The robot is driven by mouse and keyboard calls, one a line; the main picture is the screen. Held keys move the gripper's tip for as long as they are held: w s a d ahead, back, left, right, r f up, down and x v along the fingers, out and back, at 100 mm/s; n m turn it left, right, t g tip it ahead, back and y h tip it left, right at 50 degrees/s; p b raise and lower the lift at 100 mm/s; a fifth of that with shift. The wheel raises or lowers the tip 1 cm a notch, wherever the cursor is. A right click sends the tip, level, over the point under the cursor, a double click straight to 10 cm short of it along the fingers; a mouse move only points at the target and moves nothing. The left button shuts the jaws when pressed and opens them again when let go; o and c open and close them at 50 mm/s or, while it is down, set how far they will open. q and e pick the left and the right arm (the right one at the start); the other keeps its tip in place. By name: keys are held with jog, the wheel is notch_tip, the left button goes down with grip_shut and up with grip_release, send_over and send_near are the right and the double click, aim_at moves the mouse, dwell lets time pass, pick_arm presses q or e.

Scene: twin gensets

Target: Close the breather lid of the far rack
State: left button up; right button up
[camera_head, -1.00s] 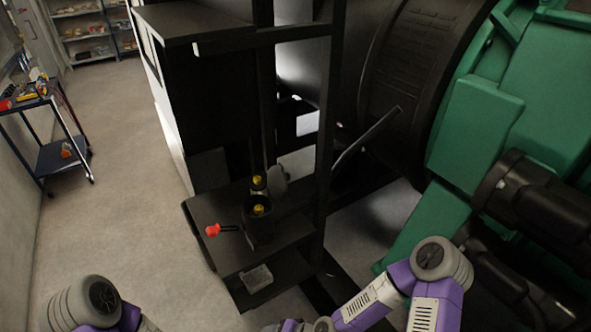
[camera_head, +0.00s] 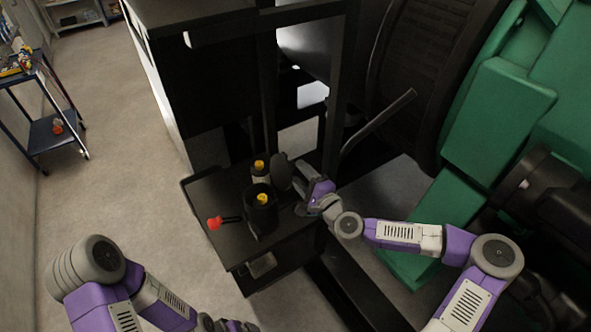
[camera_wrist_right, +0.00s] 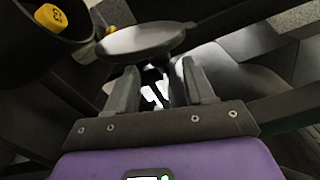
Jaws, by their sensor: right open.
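A dark round lid (camera_head: 282,172) stands raised on edge beside the canisters on the black rack (camera_head: 215,245). In the right wrist view the lid (camera_wrist_right: 140,38) is a flat disc just beyond the fingertips, joined near the rim of an open dark canister (camera_wrist_right: 25,55). A yellow-topped piece (camera_wrist_right: 50,17) shows inside that canister. My right gripper (camera_head: 302,190) is just right of the lid, pointing at it. In the right wrist view my right gripper (camera_wrist_right: 160,75) is open with nothing between its fingers. My left arm is at the lower left; its gripper cannot be made out.
A red-knobbed lever (camera_head: 214,223) sticks out left of the near canister (camera_head: 261,215). A second yellow-topped canister (camera_head: 259,172) stands behind it. A black frame post (camera_head: 338,100) and slanted bar (camera_head: 380,120) rise behind my right gripper. Green machinery (camera_head: 495,120) fills the right.

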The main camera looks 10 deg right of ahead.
jog(key=shift+x, duration=1.5)
grip_shut()
